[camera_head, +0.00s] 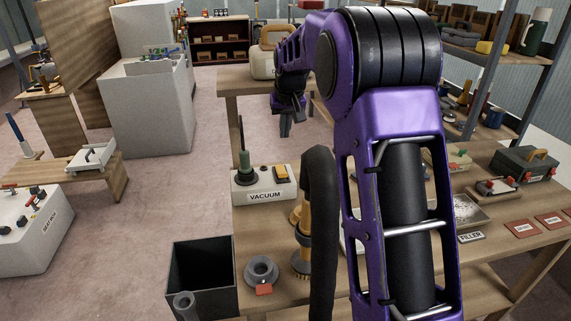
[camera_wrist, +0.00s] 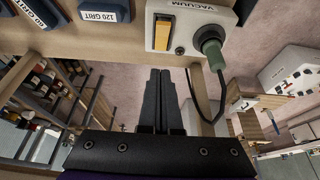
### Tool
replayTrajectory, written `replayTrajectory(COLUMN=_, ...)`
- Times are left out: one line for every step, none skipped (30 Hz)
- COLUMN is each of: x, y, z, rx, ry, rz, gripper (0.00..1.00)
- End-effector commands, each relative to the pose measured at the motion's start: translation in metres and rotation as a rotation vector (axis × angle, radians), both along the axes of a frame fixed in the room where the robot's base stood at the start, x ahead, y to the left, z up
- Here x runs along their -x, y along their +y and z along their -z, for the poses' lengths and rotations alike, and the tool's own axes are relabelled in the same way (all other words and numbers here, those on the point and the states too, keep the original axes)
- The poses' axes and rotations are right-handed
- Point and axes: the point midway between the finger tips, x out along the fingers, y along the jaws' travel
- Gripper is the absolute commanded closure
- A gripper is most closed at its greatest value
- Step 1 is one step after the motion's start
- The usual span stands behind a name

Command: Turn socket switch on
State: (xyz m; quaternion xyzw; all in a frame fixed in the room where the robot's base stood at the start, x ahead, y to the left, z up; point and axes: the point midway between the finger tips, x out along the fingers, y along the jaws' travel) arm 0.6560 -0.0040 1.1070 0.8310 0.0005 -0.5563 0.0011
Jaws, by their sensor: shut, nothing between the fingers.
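A white socket box (camera_head: 262,196) labelled VACUUM stands at the left edge of the workbench. On its top are a yellow rocker switch (camera_head: 281,173) and a green plug (camera_head: 245,168) in a dark round socket. In the wrist view the box (camera_wrist: 188,17) is at the top, with the yellow switch (camera_wrist: 162,33) at left and the green plug (camera_wrist: 209,44) with its black cord at right. My gripper (camera_head: 286,134) is above and behind the box in the head view. In the wrist view its shut, empty fingertips (camera_wrist: 160,72) appear just below the switch, apart from it.
A dark open bin (camera_head: 201,277) stands at the bench's left front. A grey ring-shaped part (camera_head: 261,271), a yellow tool and a black hose (camera_head: 320,190) are in front of the box. My arm hides much of the bench.

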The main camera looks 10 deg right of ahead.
Motion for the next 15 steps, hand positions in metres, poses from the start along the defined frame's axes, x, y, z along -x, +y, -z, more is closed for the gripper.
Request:
replayTrajectory(x=0.0, y=0.0, z=0.0, rx=0.0, ry=0.0, rz=0.001, gripper=1.0)
replayTrajectory(x=0.0, y=0.0, z=0.001, rx=0.0, ry=0.0, rz=0.001, gripper=1.0)
replayTrajectory(x=-0.001, y=0.0, z=0.002, rx=0.0, ry=0.0, rz=0.001, gripper=1.0)
replayTrajectory(x=-0.001, y=0.0, z=0.003, rx=0.0, ry=0.0, rz=0.001, gripper=1.0)
replayTrajectory(x=-0.002, y=0.0, z=0.005, rx=0.0, ry=0.0, rz=0.001, gripper=1.0)
replayTrajectory(x=-0.004, y=0.0, z=0.009, rx=-0.001, ry=0.001, rz=0.002, gripper=1.0)
replayTrajectory(x=-0.005, y=0.0, z=0.013, rx=-0.001, ry=0.002, rz=0.002, gripper=1.0)
replayTrajectory(x=-0.006, y=0.0, z=0.017, rx=-0.001, ry=0.003, rz=0.002, gripper=1.0)
replayTrajectory(x=-0.009, y=0.0, z=0.024, rx=-0.001, ry=0.003, rz=0.002, gripper=1.0)
replayTrajectory(x=-0.011, y=0.0, z=0.029, rx=-0.001, ry=0.003, rz=0.002, gripper=1.0)
replayTrajectory(x=-0.013, y=0.0, z=0.035, rx=-0.001, ry=0.004, rz=0.002, gripper=1.0)
replayTrajectory(x=-0.017, y=0.0, z=0.043, rx=-0.001, ry=0.004, rz=0.002, gripper=1.0)
replayTrajectory(x=-0.019, y=0.0, z=0.049, rx=-0.001, ry=0.004, rz=0.002, gripper=1.0)
replayTrajectory(x=-0.022, y=0.0, z=0.055, rx=-0.001, ry=0.004, rz=0.002, gripper=1.0)
replayTrajectory(x=-0.025, y=0.0, z=0.064, rx=-0.001, ry=0.004, rz=0.002, gripper=1.0)
